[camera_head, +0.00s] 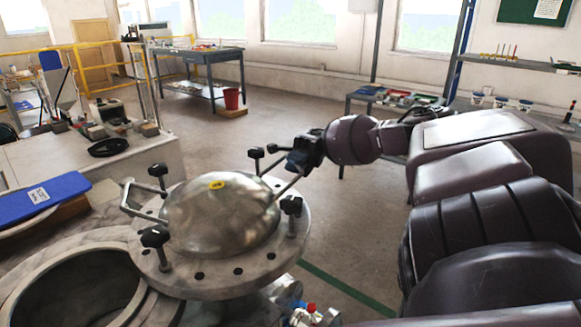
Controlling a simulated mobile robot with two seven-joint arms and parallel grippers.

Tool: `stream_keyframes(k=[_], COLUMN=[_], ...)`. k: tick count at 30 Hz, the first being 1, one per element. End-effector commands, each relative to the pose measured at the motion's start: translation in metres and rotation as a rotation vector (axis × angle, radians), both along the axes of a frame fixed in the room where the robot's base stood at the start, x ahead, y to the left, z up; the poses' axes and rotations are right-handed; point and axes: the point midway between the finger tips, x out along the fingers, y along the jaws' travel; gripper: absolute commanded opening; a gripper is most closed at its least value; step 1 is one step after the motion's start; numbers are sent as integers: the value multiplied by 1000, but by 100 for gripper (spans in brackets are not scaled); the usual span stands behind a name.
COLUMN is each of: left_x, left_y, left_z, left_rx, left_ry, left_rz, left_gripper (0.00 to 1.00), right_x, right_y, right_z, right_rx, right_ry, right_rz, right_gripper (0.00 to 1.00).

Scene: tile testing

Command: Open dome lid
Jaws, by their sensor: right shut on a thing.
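The dome lid (222,212) is a shiny metal dome with a small yellow label on top. It sits within a thick grey ring flange (210,283) that carries several black clamp knobs (155,236). A bar handle (128,203) sticks out at the lid's left side, and another thin bar handle (287,187) rises at its right. My right gripper (296,166) reaches in from the right and is shut on the right bar handle; its fingertips are small and dark here, so the exact contact is hard to see. My left gripper is not in view.
A round open vessel mouth (78,290) lies left of the flange. A small valve with a red cap (311,309) sits below the flange. Shelves, a workbench (197,55) and a red bucket (231,98) stand farther back, with clear floor between.

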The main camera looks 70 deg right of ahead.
Motion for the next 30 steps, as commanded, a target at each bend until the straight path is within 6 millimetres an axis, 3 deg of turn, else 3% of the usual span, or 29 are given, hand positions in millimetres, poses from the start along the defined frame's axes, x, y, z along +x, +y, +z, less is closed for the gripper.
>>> stream_keyframes(k=[9,10,15,24,30], left_x=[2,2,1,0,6], left_y=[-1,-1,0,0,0], left_z=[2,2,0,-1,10], left_rx=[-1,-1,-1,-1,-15], left_ry=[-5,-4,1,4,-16], left_rz=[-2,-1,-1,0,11], left_gripper=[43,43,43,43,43], right_x=[1,1,1,0,0], right_y=[-1,-1,0,0,0], right_z=[2,2,1,4,30], right_rx=[0,0,-1,-1,0], right_ry=[-3,-4,-3,-4,-13], right_rz=[-5,-5,-3,-2,-1], right_gripper=[0,14,36,36,36])
